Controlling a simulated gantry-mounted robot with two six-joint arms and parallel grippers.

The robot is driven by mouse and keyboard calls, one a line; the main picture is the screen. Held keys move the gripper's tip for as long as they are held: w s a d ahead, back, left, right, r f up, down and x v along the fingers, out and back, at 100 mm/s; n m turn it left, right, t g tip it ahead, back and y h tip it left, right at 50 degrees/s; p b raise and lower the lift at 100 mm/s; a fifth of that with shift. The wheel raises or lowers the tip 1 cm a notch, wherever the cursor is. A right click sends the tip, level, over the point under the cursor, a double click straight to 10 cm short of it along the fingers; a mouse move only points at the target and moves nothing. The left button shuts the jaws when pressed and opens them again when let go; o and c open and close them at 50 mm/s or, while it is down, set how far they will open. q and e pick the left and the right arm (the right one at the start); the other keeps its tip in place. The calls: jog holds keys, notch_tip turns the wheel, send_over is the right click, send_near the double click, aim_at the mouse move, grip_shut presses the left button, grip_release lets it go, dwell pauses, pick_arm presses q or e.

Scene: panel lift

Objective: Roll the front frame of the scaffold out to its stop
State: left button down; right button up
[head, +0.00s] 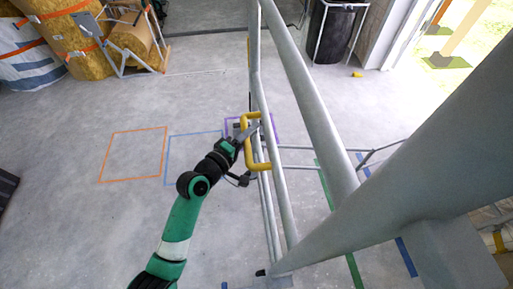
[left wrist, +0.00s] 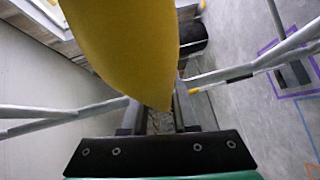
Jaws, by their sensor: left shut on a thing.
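The scaffold's grey tubular frame (head: 281,195) runs up and down the middle of the head view, with a yellow handle (head: 249,158) on its left side. My left gripper (head: 254,128) reaches in from the lower left and is shut on the yellow handle. In the left wrist view, the yellow handle (left wrist: 130,45) fills the upper middle, in front of my left gripper (left wrist: 158,115), and hides part of the fingers. Thicker grey scaffold tubes (head: 405,145) cross the right side of the head view, close to the camera. My right gripper is not in view.
Orange (head: 133,154), blue and purple outlines are taped on the concrete floor left of the frame. Green tape (head: 325,187) lies to its right. Yellow rolls (head: 70,35) and a grey stand are at the back left. A black bin (head: 335,35) stands behind. The left floor is mostly clear.

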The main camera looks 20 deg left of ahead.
pick_arm(q)
jog(key=shift+f, duration=0.1)
jog(key=c, duration=0.7)
grip_release()
jog(key=shift+a, duration=0.1)
jog(key=shift+s, duration=0.1)
jog(key=shift+s+a+r+p, duration=0.1)
jog(key=shift+s+r+p, duration=0.1)
jog(key=shift+s+p, duration=0.15)
jog(key=p+v, duration=0.3)
jog(key=v, duration=0.7)
jog(key=shift+s+a+f, duration=0.1)
jog(key=shift+s+a, duration=0.05)
jog(key=shift+s, duration=0.15)
